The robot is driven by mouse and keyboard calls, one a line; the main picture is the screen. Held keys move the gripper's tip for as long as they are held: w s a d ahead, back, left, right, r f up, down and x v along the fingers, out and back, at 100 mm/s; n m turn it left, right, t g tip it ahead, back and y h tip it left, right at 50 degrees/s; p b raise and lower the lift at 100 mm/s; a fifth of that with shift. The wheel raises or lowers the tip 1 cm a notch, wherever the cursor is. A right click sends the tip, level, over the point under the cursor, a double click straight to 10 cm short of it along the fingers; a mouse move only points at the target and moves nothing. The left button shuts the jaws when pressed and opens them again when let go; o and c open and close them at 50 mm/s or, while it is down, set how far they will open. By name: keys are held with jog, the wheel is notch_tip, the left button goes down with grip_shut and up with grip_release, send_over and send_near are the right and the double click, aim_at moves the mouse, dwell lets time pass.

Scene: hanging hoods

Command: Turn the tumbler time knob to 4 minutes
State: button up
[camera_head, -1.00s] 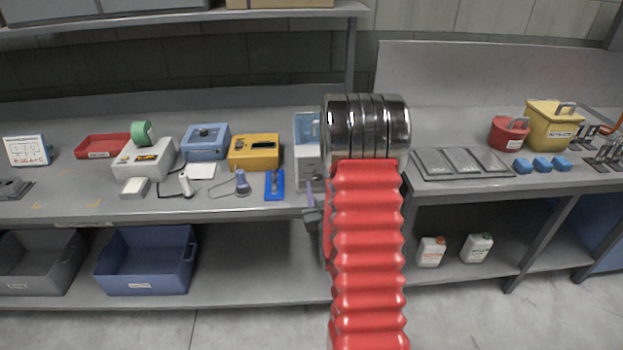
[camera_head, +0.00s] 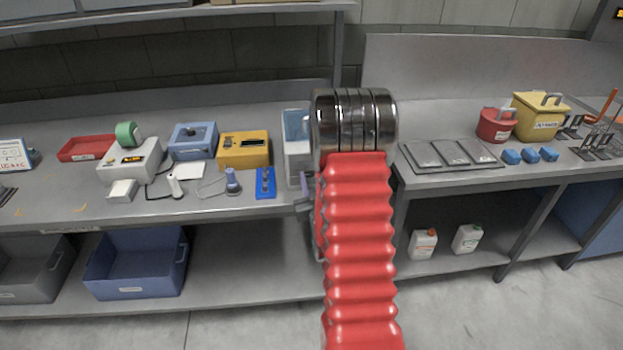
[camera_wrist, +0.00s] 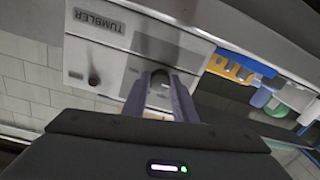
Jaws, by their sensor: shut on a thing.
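The tumbler is a pale grey box with a light blue window (camera_head: 296,124), partly hidden behind my arm in the head view. In the wrist view its white front panel (camera_wrist: 116,62) shows upside down with a TUMBLER label (camera_wrist: 99,20). My gripper (camera_wrist: 160,76) is at this panel, its two purple fingers shut on a dark round knob (camera_wrist: 157,72).
A yellow box (camera_head: 244,151) and a blue stand (camera_head: 265,184) are on the bench left of the tumbler. Grey panels (camera_head: 450,154) lie on the right bench. A blue bin (camera_head: 137,270) is on the lower shelf. The floor in front is clear.

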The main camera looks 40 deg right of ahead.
jog(key=shift+c, duration=1.4)
jog(key=shift+d, duration=0.15)
